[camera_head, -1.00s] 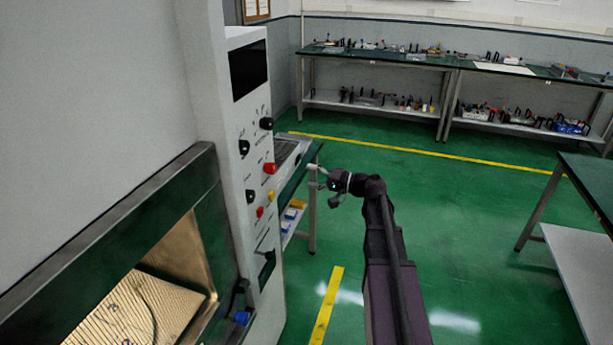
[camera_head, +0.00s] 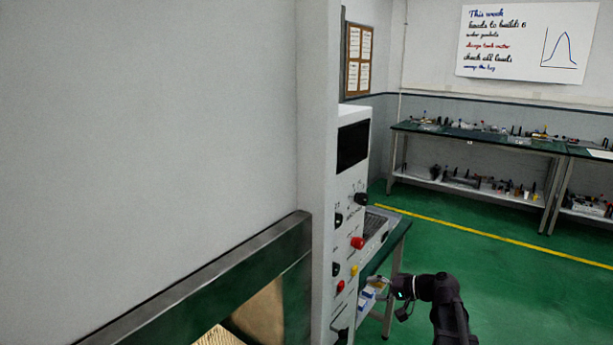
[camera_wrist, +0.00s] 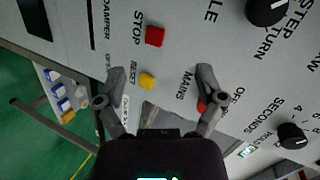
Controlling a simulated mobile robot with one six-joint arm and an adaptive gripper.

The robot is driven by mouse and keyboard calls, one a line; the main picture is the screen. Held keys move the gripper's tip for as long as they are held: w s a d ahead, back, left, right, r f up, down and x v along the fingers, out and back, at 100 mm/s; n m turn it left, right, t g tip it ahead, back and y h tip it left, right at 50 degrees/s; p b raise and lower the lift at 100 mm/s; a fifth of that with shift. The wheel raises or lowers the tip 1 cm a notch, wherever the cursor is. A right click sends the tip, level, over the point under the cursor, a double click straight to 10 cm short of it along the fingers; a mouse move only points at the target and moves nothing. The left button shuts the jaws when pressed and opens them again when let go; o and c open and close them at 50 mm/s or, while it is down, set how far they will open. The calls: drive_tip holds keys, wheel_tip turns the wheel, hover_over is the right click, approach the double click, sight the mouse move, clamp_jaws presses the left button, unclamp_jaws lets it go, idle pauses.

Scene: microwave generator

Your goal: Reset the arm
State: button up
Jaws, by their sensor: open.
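My gripper (camera_wrist: 161,102) is open and empty in the wrist view, its two fingers spread in front of the grey control panel (camera_wrist: 185,60). The yellow button (camera_wrist: 147,80) marked RESET lies between the fingers, nearer the left one. The red STOP button (camera_wrist: 155,36) is above it. The right finger partly covers a red control (camera_wrist: 201,105) by the word MAINS. In the head view my gripper (camera_head: 386,288) is at the end of my dark arm, right of the panel's narrow face (camera_head: 347,215). Contact with the panel cannot be told.
Black knobs (camera_wrist: 291,136) stick out of the panel. A green-topped bench (camera_head: 390,245) with small items beneath stands just behind the gripper. Another bench (camera_head: 480,140) lines the far wall. Green floor (camera_head: 500,290) is clear at the right.

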drive_tip(key=s+a+f+n+g+h, duration=0.1)
drive_tip(key=s+f+g+h, duration=0.2)
drive_tip(key=s+f+h, duration=0.2)
drive_tip(key=s+a+f+n+g+h, duration=0.1)
drive_tip(key=s+f+h, duration=0.5)
drive_tip(key=s, duration=0.6)
drive_tip(key=shift+a+f+n+g+h, duration=0.3)
drive_tip(key=shift+n+g+h, duration=0.25)
drive_tip(key=shift+g, duration=0.65)
drive_tip(key=shift+c, duration=0.2)
